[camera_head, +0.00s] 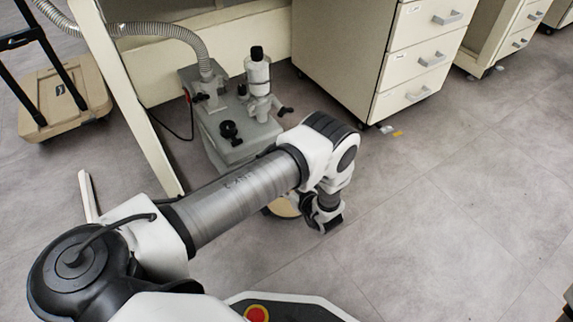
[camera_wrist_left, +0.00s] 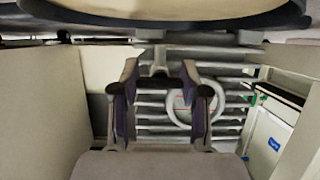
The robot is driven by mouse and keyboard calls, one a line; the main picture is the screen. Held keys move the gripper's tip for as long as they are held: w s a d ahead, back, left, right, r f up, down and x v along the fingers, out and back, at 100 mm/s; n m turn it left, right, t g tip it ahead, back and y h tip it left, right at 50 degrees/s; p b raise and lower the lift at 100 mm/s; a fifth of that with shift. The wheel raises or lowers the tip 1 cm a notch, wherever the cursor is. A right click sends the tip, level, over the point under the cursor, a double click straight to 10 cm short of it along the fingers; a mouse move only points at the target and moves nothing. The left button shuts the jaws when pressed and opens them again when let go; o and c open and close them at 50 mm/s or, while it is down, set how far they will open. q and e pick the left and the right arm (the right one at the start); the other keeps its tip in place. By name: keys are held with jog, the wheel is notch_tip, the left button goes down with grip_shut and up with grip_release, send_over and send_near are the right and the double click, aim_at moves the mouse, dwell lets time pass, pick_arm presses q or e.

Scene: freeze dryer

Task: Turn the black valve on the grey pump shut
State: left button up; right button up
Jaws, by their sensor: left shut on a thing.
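The grey pump (camera_head: 215,138) stands on the floor by the cream bench in the head view, with dark knobs and fittings on top. My left arm passes in front of its near side, and the fingers of my left gripper are hidden or unclear there. In the left wrist view the left gripper (camera_wrist_left: 160,76) has its two fingers on either side of a dark crosswise piece, the black valve (camera_wrist_left: 162,85), and is shut on it. Grey ribs and a grey ring lie behind. The valve's turn angle cannot be made out. My right gripper is in neither view.
A ribbed hose (camera_head: 168,30) rises from the pump. A cream drawer cabinet (camera_head: 345,55) stands to the right of the pump. A tan case (camera_head: 65,98) lies at the far left. The floor at the right is clear.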

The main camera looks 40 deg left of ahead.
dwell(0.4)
pick_arm(q)
jog(key=o, duration=1.2)
jog(key=shift+c, duration=0.2)
jog(key=v, duration=0.7)
jog(key=shift+d, duration=0.2)
jog(key=shift+s, duration=0.1)
